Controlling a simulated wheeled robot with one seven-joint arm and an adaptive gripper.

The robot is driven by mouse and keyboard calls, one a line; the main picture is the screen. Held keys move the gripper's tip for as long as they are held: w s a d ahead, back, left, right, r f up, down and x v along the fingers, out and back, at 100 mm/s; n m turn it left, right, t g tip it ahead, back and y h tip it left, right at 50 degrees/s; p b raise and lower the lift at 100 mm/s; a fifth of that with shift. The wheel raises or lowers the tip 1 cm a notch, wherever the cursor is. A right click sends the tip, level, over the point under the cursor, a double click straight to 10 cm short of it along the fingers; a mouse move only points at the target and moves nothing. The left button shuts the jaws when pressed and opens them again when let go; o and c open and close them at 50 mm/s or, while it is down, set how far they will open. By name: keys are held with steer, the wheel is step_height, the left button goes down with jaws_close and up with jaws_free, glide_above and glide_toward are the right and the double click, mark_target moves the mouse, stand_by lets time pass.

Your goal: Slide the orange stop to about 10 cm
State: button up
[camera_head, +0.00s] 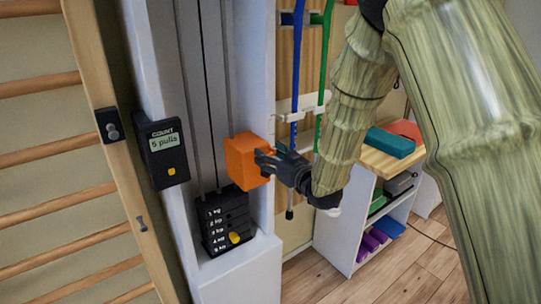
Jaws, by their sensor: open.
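The orange stop (243,162) is a block on the front of the tall white pulley column (262,60). It sits above the stack of black weight plates, beside the column's dark vertical grooves. My gripper (264,160) is at the right side of the stop, with its dark fingers reaching left toward it. The fingers are open. I cannot tell whether they touch the stop or are around part of it. No centimetre scale can be made out.
A black counter reading "5 pulls" (163,152) is left of the stop. Weight plates marked in kg (226,220) are below. Wooden wall bars (60,150) stand at left. A white shelf (345,225) stands at right.

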steer(key=shift+c, duration=0.2)
jaws_close()
step_height(320, 180, up, 6)
steer(key=shift+f+p, duration=0.2)
steer(key=shift+p, duration=0.9)
steer(key=shift+f, duration=0.15)
steer(key=shift+d, duration=0.1)
steer(key=shift+o, duration=0.2)
jaws_free()
